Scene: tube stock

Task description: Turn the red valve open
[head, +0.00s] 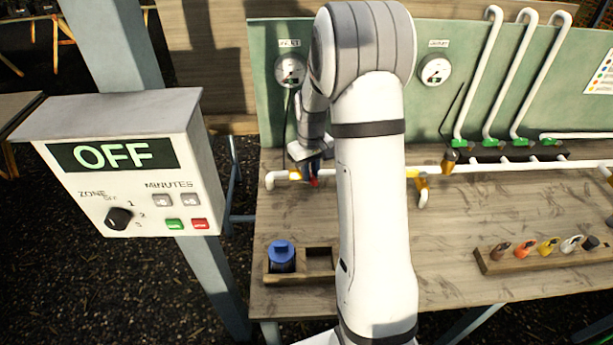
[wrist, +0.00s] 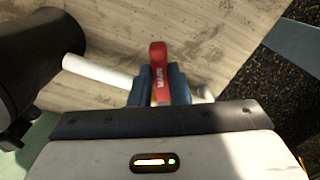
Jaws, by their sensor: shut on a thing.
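The red valve handle (wrist: 158,73), with white lettering that looks like "MAIN", stands between the two blue fingers of my gripper (wrist: 159,86) in the wrist view. The fingers are shut on it from both sides. The handle points up in that picture, across the line of the white pipe (wrist: 97,71). In the head view a small red part of the handle (head: 315,182) shows below my gripper (head: 312,168), at the left part of the pipe (head: 277,177). My own arm hides much of the valve there, and the valve body is mostly hidden in both views.
A control box (head: 120,165) reading "OFF" stands at the left. Gauges (head: 291,70) (head: 435,70) sit on the green back panel. A wooden holder (head: 298,278) with a blue-capped container (head: 281,257) and a rack of coloured tags (head: 545,256) lie on the bench.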

